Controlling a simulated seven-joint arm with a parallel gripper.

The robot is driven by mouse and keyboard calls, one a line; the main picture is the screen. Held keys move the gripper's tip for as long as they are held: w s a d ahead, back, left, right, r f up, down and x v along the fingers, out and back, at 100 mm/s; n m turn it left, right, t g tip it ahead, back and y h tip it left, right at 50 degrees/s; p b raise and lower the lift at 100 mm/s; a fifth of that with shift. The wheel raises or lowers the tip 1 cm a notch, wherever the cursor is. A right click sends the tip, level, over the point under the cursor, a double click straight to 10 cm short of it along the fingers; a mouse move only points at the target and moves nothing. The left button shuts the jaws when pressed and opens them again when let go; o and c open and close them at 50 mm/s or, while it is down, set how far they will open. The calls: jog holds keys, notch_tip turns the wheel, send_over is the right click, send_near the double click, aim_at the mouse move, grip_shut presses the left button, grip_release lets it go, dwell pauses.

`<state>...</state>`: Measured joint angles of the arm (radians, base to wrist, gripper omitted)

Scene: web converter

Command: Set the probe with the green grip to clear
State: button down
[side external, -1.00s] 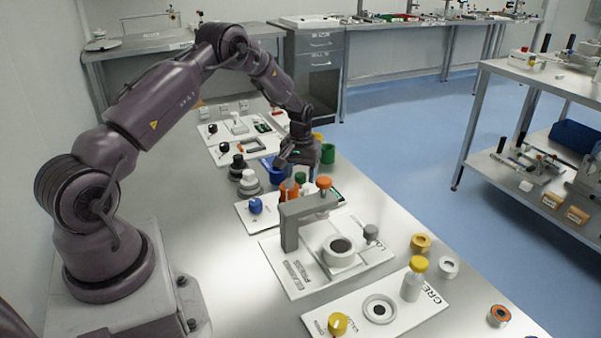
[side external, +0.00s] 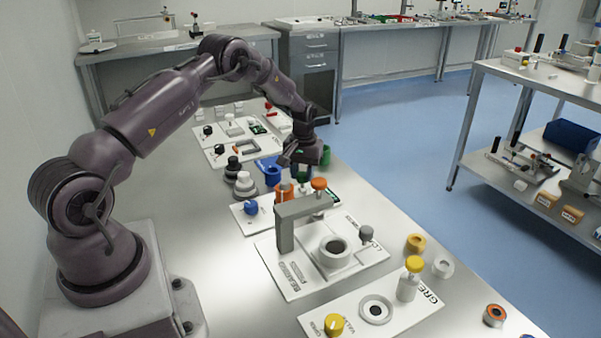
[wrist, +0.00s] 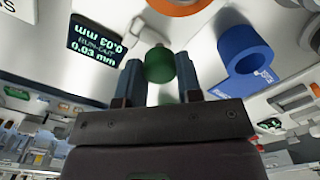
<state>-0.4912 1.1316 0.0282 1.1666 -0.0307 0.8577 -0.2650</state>
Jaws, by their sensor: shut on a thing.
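In the wrist view my gripper (wrist: 159,72) has its two dark fingers on either side of a round green grip (wrist: 158,60), shut on it. The probe's shaft and tip are hidden, so I cannot tell what the tip touches. In the side view my gripper (side external: 303,156) hangs over the far half of the bench, behind the grey press. A green piece (side external: 302,173) shows just below the gripper there. A dark run-out display (wrist: 95,40) beside the left finger reads 0.03 mm.
A blue knob (side external: 251,207) sits left.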

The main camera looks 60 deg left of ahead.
aim_at(304, 173)
jog(key=shift+w, duration=0.3)
jog(key=c, duration=0.8)
grip_release()
jog(key=shift+r, duration=0.1)
notch_tip(304, 173, up, 13)
jog(key=shift+s+f, duration=0.1)
jog(key=s+d+r+m+t, duration=0.2)
jog(key=s+d+r+m, duration=0.1)
jog(key=s+d+r, duration=0.3)
jog(key=s+d+r+m+t, duration=0.2)
jog(key=s+d+r, duration=0.4)
jog(key=s+d, duration=0.5)
jog(key=s+d+r+m+t, duration=0.1)
jog(key=s+d+r+m, duration=0.3)
jog(key=s+d, duration=0.4)
jog(key=shift+s+d+r+t, duration=0.2)
jog(key=shift+s+r+t, duration=0.2)
jog(key=shift+s+r, duration=0.45)
